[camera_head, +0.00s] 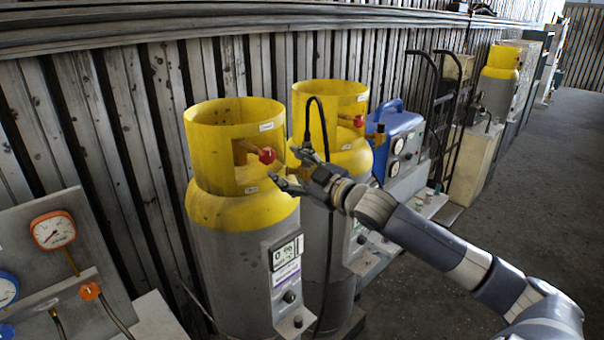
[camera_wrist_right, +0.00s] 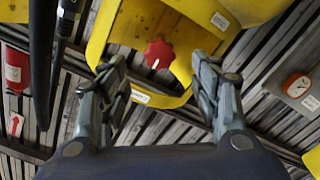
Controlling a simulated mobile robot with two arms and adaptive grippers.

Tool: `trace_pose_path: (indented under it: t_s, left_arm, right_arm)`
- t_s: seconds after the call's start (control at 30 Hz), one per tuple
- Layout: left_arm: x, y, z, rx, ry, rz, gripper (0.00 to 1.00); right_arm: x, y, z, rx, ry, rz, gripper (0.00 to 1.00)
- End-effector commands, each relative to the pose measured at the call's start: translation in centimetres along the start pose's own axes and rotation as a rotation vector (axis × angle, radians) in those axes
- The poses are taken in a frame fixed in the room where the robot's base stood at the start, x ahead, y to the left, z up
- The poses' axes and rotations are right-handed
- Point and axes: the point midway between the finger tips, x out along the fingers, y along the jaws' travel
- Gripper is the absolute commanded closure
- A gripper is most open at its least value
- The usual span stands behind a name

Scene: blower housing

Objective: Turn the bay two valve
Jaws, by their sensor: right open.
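Two grey cylinders with yellow collars stand side by side in the head view, the nearer one (camera_head: 232,240) and the one behind it (camera_head: 345,100). Each collar has an opening with a red valve knob, the nearer knob (camera_head: 267,155) and the farther knob (camera_head: 359,121). Their small labels are too small to read for a bay number. My right gripper (camera_head: 286,168) is open and empty, just right of the nearer knob. In the right wrist view a red knob (camera_wrist_right: 158,54) lies between and beyond the open fingertips (camera_wrist_right: 157,66), apart from them. My left gripper is out of view.
A black hose (camera_head: 327,200) hangs close behind my right gripper and shows in the wrist view (camera_wrist_right: 42,60). A panel with an orange-rimmed gauge (camera_head: 53,230) stands at left. A blue unit (camera_head: 400,135) and hand truck (camera_head: 450,110) stand right. The floor at right is clear.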

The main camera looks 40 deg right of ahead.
Motion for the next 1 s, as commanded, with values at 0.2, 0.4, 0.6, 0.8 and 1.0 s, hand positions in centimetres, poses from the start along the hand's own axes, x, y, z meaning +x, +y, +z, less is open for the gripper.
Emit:
trace_pose_path:
  t_s: [0.2,0.4,0.6,0.8,1.0]
  left_arm:
    - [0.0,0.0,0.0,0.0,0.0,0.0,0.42]
    - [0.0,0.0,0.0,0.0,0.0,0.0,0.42]
    - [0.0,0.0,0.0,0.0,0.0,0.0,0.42]
    - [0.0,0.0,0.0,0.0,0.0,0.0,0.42]
    - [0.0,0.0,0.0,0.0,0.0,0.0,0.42]
  right_arm:
    - [-2.0,-0.2,0.1,0.001,-0.002,-0.003,0.42]
    - [-3.2,-0.1,0.1,0.001,-0.001,-0.001,0.42]
    - [-3.7,0.0,0.0,0.0,0.0,-0.001,0.42]
    - [-3.7,0.0,0.0,0.0,0.0,-0.001,0.42]
    - [-3.7,0.0,0.0,0.0,0.0,-0.001,0.42]
